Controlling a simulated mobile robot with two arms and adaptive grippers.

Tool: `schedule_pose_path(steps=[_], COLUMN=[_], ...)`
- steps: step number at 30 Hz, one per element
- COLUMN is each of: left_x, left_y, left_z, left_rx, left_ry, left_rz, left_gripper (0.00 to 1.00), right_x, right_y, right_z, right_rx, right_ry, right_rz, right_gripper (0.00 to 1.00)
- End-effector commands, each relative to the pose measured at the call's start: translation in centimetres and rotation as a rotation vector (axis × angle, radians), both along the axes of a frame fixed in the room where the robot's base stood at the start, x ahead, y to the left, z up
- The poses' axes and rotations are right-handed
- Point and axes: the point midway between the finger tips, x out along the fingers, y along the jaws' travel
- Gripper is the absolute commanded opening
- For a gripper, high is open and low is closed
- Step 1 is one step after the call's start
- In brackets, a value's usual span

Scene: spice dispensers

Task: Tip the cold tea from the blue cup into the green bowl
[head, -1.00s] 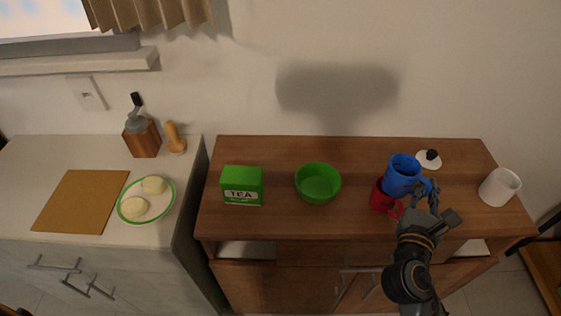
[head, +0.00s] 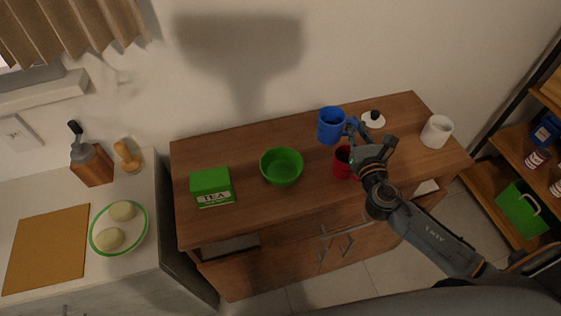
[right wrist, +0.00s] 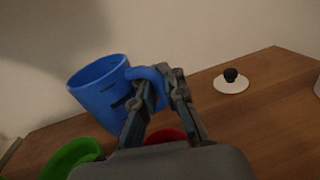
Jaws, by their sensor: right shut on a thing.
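The blue cup (head: 331,127) is upright and held by its handle in my right gripper (head: 361,132), to the right of and behind the green bowl (head: 282,168). In the right wrist view the gripper (right wrist: 163,88) is shut on the handle of the blue cup (right wrist: 101,96), which appears lifted above the table. The green bowl also shows at the lower left of that view (right wrist: 68,158). The inside of the cup is too dark to tell its contents. My left gripper is not in view.
A red cup (head: 342,162) stands just below the blue cup, close to my gripper. A white lid with a black knob (head: 373,120) and a white cup (head: 437,132) stand at the right. A green tea box (head: 211,188) stands left of the bowl.

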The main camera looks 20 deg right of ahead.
Motion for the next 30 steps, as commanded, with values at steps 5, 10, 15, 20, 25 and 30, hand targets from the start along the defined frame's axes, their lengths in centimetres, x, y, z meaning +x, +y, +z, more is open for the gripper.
schedule_pose_path(steps=[5, 10, 15, 20, 25, 30], left_x=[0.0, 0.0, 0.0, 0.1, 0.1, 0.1], left_y=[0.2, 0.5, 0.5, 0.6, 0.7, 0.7], left_z=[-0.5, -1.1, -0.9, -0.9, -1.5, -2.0], left_rx=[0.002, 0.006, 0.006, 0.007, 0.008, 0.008], left_ry=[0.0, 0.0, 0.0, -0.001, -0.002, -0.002], left_rz=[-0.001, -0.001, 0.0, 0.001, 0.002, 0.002], left_gripper=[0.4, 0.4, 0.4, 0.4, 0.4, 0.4], right_x=[0.0, -0.1, -0.2, -0.3, -0.4, -0.5], right_y=[0.4, 1.1, 1.8, 2.6, 3.4, 4.3], right_z=[0.0, -0.1, 0.5, 1.0, 0.9, 0.7], right_rx=[-0.051, -0.131, -0.216, -0.296, -0.379, -0.463], right_ry=[-0.01, -0.021, -0.031, -0.042, -0.054, -0.065], right_rz=[-0.004, -0.006, -0.006, -0.007, -0.008, -0.01], right_gripper=[0.0, 0.0, 0.0, 0.0, 0.0, 0.0])
